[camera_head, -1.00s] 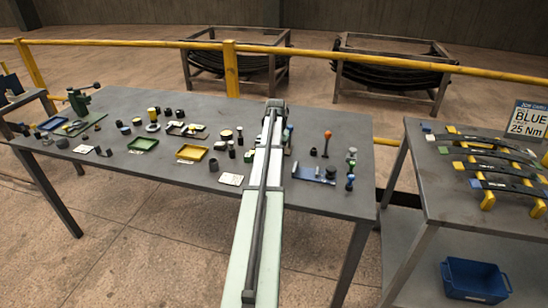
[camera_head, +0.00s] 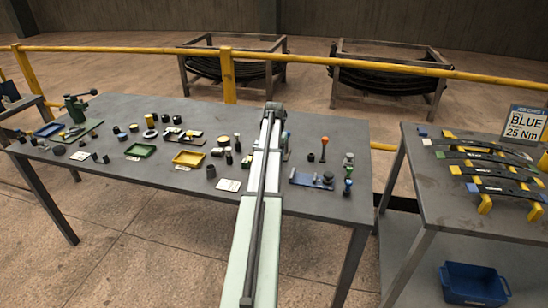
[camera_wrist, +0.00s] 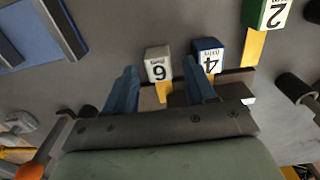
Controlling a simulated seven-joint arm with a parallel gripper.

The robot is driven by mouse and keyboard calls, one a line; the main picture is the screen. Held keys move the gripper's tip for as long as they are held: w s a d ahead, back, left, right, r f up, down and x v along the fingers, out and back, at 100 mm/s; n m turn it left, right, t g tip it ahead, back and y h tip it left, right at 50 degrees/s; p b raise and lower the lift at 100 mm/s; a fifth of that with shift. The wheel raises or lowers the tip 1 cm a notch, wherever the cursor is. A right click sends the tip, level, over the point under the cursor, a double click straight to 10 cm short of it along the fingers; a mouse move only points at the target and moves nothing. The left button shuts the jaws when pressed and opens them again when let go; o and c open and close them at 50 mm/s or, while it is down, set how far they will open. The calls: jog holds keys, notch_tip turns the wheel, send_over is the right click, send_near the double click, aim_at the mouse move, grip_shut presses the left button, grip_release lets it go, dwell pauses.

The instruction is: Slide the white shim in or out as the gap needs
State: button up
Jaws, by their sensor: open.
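In the wrist view, a white numbered block (camera_wrist: 158,64) on a yellow strip lies between and just beyond my fingertips; it looks like the white shim. My gripper (camera_wrist: 160,86) is open, its blue fingers spread either side of it. I cannot tell whether they touch it. A blue block marked 4 (camera_wrist: 208,56) stands just past the right finger, and a green block marked 2 (camera_wrist: 267,15) is further up right. In the head view my arm covers the gripper and these blocks.
A blue fixture (camera_head: 312,179) and an orange-knobbed lever (camera_head: 324,148) stand right of my arm. Yellow (camera_head: 189,158) and green (camera_head: 140,151) trays and many small parts lie to its left. The right table holds dark leaf springs (camera_head: 500,170) and a "BLUE 25 Nm" sign (camera_head: 524,123).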

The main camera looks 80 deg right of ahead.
notch_tip(320, 180, up, 13)
jog(key=shift+r, duration=0.2)
dwell(0.3)
dwell(0.5)
